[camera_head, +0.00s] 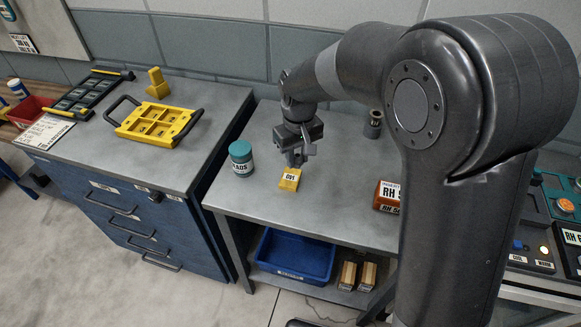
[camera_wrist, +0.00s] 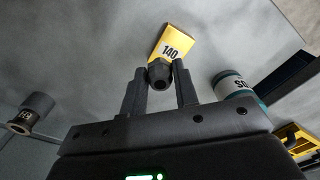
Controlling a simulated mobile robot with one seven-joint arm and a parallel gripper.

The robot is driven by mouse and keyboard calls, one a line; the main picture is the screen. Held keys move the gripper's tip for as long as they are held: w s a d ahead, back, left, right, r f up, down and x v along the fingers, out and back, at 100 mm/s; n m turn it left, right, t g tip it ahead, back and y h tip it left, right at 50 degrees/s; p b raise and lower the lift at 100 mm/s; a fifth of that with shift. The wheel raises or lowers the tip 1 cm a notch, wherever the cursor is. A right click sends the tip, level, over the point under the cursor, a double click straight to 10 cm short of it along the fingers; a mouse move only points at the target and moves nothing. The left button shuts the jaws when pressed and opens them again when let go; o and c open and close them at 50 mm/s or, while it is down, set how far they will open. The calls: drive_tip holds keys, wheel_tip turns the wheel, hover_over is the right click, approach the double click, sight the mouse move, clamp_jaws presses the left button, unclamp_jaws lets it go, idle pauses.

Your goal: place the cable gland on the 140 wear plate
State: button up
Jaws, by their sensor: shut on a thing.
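The 140 wear plate is a yellow block with a white label (camera_head: 288,183) on the grey bench, right of a teal-lidded jar. It also shows in the wrist view (camera_wrist: 179,35), where its label reads 140. The cable gland (camera_wrist: 159,72) is a small dark ringed piece between my fingertips. My gripper (camera_wrist: 160,85) is shut on it. In the head view my gripper (camera_head: 296,160) points down just above and behind the plate. The gland overlaps the plate's near end in the wrist view; I cannot tell whether they touch.
The jar (camera_head: 241,159) stands close left of the plate. A dark cylinder (camera_head: 373,124) stands at the back right, and an orange-brown labelled box (camera_head: 386,196) sits at the right. A blue bin (camera_head: 293,258) is on the shelf below. Bench in front of the plate is clear.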

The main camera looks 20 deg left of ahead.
sight(290, 177)
drive_tip(key=shift+a+f, duration=0.5)
drive_tip(key=shift+a, duration=0.4)
drive_tip(key=shift+f, duration=2.05)
drive_tip(key=o, duration=0.9)
drive_tip(key=shift+f, duration=0.15)
drive_tip(key=shift+o, duration=0.2)
